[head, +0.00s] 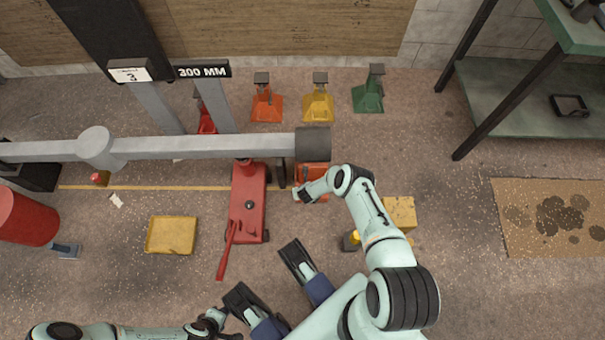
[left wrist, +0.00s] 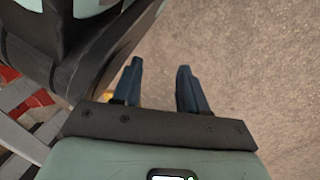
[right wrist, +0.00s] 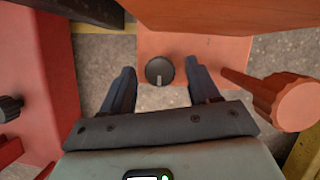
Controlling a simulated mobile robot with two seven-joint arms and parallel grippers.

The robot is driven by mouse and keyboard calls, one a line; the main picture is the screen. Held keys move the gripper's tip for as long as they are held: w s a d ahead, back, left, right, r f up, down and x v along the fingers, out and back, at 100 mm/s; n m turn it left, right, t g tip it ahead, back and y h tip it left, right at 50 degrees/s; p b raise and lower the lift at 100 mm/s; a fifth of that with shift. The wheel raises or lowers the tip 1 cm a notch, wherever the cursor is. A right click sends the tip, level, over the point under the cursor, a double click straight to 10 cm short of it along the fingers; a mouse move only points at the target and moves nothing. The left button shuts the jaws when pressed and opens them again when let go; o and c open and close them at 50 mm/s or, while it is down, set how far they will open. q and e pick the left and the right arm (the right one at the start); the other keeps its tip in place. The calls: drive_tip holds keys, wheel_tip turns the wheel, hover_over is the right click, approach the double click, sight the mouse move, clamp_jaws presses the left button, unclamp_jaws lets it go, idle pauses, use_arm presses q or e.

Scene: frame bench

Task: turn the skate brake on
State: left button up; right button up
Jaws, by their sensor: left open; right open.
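The orange skate (head: 313,172) stands on the floor under the dark end of the grey beam. In the right wrist view its orange plate (right wrist: 205,46) carries a round black knob (right wrist: 159,70) with a pale mark pointing down toward the gripper. My right gripper (head: 299,194) is at the skate's near side. In its wrist view the right gripper (right wrist: 160,72) is open, with the knob showing between its fingertips; contact cannot be told. My left gripper (head: 222,316) is low at the bottom of the head view, away from the skate. The left gripper (left wrist: 160,68) is open and empty.
A red floor jack (head: 248,205) stands just left of the skate. An orange-red post (right wrist: 288,102) is close right of the right gripper. The grey beam (head: 210,146) spans above. A yellow tray (head: 172,235) and yellow box (head: 400,210) are on the floor. Coloured stands are behind.

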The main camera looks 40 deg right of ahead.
use_arm(q)
drive_tip(key=shift+s, duration=0.1)
use_arm(e)
drive_tip(key=c, duration=1)
drive_tip(key=shift+d+f+n+y, duration=0.15)
drive_tip(key=shift+n+y, duration=0.25)
drive_tip(key=shift+n, duration=0.8)
drive_tip(key=shift+c, duration=0.2)
drive_tip(key=shift+n+t+y+b, duration=0.3)
drive_tip(key=shift+n+y+b, duration=0.15)
drive_tip(key=shift+n, duration=0.75)
use_arm(q)
drive_tip(key=shift+s+a+f+g, duration=0.1)
drive_tip(key=shift+s+f+g, duration=0.2)
drive_tip(key=shift+s+f, duration=0.45)
drive_tip(key=shift+r, duration=0.15)
use_arm(e)
drive_tip(key=o, duration=1)
drive_tip(key=shift+o, duration=0.2)
